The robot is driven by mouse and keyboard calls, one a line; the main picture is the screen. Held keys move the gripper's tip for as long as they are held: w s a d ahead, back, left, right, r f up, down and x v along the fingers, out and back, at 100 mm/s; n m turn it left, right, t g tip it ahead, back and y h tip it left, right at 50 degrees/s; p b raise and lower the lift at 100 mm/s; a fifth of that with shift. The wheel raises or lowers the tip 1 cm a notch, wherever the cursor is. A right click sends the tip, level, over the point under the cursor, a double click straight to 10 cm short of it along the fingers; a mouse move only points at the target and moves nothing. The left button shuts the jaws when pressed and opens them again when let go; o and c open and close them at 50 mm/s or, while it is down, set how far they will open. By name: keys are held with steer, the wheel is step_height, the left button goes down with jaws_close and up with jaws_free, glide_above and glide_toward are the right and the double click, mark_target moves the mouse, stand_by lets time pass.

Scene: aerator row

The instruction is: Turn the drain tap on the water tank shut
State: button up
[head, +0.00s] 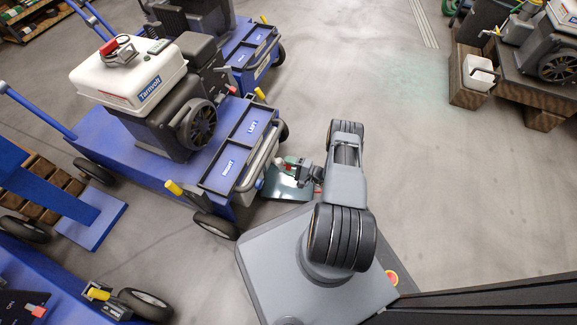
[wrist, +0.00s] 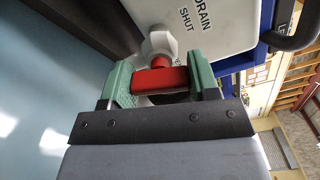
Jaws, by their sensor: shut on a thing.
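In the wrist view the red tap handle (wrist: 160,80) sits between the green pads of my gripper (wrist: 164,72), which is shut on it. The handle lies crosswise in the picture, below a white tap body (wrist: 158,43). Behind it is the pale tank face (wrist: 225,22), with the words DRAIN and SHUT printed beside the tap. In the head view my gripper (head: 301,168) is low at the front end of a blue aerator machine (head: 130,145). The tap and handle are small there and partly hidden by the gripper.
The machine carries a white fuel tank (head: 128,75) and two trays marked RIGHT (head: 224,172) and LEFT (head: 254,125). Other blue machines stand beside it. A bench with an engine (head: 545,85) is at the top right.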

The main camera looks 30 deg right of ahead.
steer(key=shift+a+n, duration=0.1)
steer(key=shift+n, duration=1.4)
steer(key=o, duration=0.9)
